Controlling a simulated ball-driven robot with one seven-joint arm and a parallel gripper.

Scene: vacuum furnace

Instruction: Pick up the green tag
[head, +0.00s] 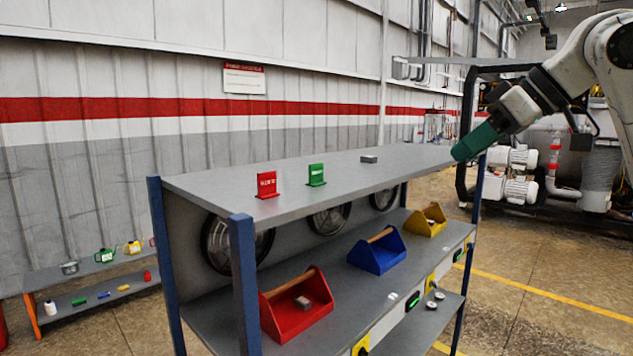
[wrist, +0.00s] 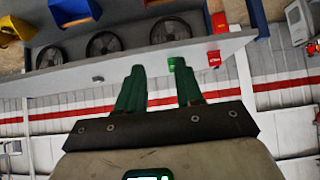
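The green tag (head: 316,174) stands upright on the grey top shelf of the workbench (head: 240,187), to the right of the red tag (head: 267,184). In the wrist view the green tag (wrist: 171,63) appears beyond the gap between my fingers, close to the right fingertip, and the red tag (wrist: 214,58) is to its right. My gripper (head: 463,151) has green fingers and is at the right end of the top shelf, well apart from the green tag. The wrist view shows my gripper (wrist: 160,68) open, its fingers spread with nothing held between them.
A small grey block (head: 369,160) lies on the top shelf between the green tag and my gripper. Red (head: 290,325), blue (head: 378,262) and yellow (head: 425,227) caddies stand on the shelf below. A corrugated wall (head: 120,170) rises behind. The rest of the top looks clear.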

